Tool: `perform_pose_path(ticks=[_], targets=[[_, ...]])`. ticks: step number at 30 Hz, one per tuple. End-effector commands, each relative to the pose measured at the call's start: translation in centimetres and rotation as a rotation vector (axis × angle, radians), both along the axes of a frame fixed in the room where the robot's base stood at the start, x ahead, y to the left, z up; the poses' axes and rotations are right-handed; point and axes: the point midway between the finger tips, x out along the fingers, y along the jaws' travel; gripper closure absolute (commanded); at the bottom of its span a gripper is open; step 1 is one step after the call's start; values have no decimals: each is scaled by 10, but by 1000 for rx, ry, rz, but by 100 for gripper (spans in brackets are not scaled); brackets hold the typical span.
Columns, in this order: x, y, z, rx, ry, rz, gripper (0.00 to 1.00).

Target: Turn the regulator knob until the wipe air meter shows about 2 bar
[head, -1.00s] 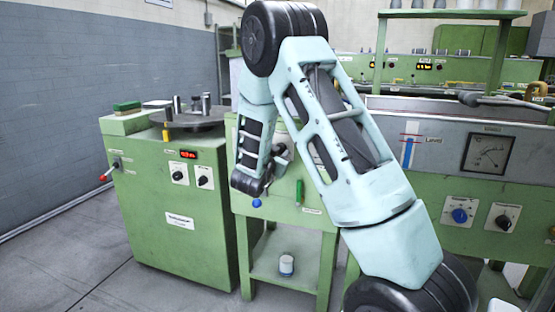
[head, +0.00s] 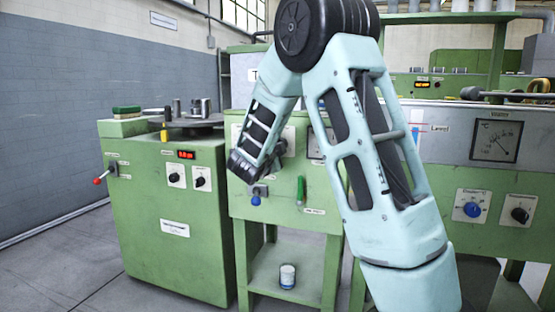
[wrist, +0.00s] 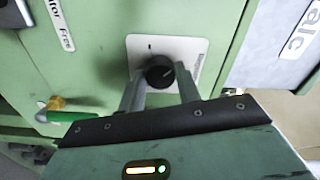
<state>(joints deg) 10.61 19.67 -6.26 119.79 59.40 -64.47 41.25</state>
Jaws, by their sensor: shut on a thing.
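The black regulator knob (wrist: 160,72) sits on a white plate (wrist: 185,50) on the green panel in the wrist view. My gripper (wrist: 160,82) is shut on it, one finger on each side. The plate's lettering is too blurred to read. In the head view my gripper (head: 281,150) is at the front of the green stand, and my arm hides most of the knob. A dark-framed meter (head: 315,146) on that stand is mostly hidden behind my arm, and its reading cannot be made out.
A green cabinet (head: 170,225) with a red-tipped lever stands left. Another gauge (head: 496,140) is at right. A white can (head: 287,276) stands on the lower shelf.

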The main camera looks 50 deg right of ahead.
Motion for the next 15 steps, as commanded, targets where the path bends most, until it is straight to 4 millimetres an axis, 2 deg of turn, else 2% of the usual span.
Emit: perform_pose_path(ticks=[1, 15], targets=[[0, 1, -7, 19, -42, 2, 90], [0, 1, -6, 186, -445, 1, 90]])
